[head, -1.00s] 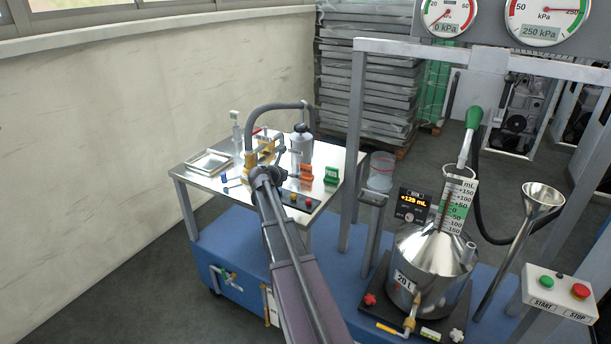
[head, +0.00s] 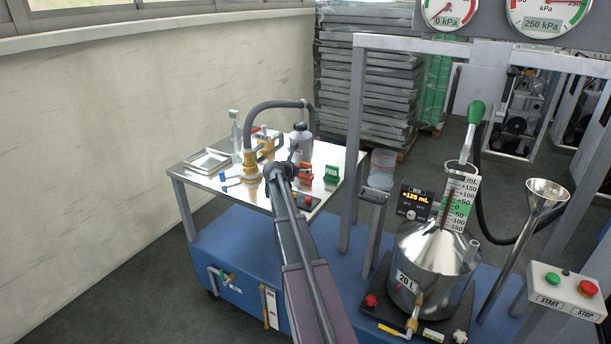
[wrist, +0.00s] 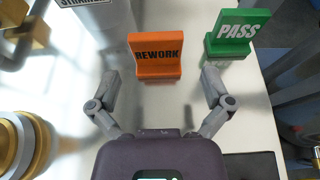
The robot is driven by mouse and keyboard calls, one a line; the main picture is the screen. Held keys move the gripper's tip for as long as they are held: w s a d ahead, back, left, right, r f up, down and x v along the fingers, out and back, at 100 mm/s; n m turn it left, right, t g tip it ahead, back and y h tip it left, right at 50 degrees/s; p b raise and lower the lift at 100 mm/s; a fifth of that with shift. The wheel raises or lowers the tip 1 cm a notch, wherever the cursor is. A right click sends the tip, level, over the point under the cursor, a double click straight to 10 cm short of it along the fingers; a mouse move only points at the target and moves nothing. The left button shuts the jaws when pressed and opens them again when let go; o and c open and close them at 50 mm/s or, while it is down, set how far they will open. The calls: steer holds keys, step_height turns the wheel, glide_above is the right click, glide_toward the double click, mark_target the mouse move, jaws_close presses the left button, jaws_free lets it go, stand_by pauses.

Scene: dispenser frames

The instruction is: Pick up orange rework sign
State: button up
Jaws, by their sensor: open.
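The orange rework sign (wrist: 156,56) stands upright on the metal table, with REWORK in dark letters facing the wrist camera. In the head view the orange sign (head: 306,178) is partly hidden by my arm. My gripper (wrist: 163,85) is open, its two grey fingers spread to the left and right, just short of the sign. Nothing is between the fingers. In the head view the gripper (head: 293,165) is small and its fingers are hard to make out.
A green PASS sign (wrist: 237,33) stands close to the right of the orange sign. A grey canister (wrist: 104,18) stands at the back left. Brass fittings (wrist: 22,140) lie at the left. A black button box (head: 306,202) sits near the table's front edge (head: 235,199).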

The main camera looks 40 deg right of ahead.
mark_target(306, 166)
stand_by(0.3)
steer(key=shift+b+x, duration=0.9)
steer(key=shift+x, duration=1.75)
steer(key=shift+w, duration=0.15)
steer(key=shift+r, duration=0.1)
steer(key=c, duration=1)
